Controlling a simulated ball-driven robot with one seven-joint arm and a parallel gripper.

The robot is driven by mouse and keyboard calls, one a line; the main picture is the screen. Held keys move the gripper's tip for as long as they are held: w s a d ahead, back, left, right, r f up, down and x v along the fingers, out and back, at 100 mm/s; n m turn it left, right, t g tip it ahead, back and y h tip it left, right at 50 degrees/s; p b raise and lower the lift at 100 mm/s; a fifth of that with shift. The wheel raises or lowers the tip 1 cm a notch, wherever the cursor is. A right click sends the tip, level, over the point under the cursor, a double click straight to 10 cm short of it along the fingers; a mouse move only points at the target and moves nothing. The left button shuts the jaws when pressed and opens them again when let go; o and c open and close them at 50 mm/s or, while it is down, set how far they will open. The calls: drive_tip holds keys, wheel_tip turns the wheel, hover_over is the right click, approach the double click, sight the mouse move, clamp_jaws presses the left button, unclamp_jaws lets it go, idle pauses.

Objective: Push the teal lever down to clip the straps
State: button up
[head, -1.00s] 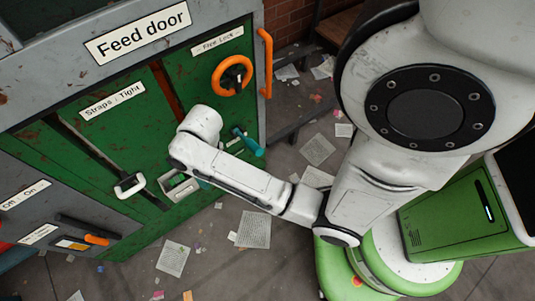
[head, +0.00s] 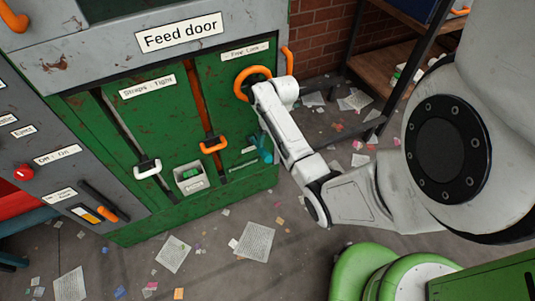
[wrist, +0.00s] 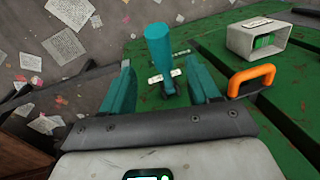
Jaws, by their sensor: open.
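The teal lever (wrist: 158,48) juts out from the green door panel in the wrist view, its rounded handle towards the top of the picture. A small white label lies across the panel near its base. In the head view the lever (head: 266,156) shows low on the right door panel, beside my wrist. My gripper (wrist: 161,68) is open and empty, its two teal fingers on either side of the lever in the wrist picture. Whether they touch it I cannot tell. In the head view my arm mostly hides the gripper.
An orange handle (wrist: 252,80) and a grey box with a green button (wrist: 237,41) are right of my fingers in the wrist view. An orange ring wheel (head: 240,84) is above the lever. A white-handled slider (head: 148,168) is farther left. Papers litter the floor.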

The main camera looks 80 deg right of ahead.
sight(266, 152)
drive_tip(key=f, duration=0.5)
drive_tip(key=w+f+b, duration=0.1)
drive_tip(key=f, duration=0.1)
drive_tip(key=shift+a+f, duration=0.25)
drive_tip(key=shift+a, duration=0.15)
drive_tip(key=shift+w, duration=0.1)
clamp_jaws()
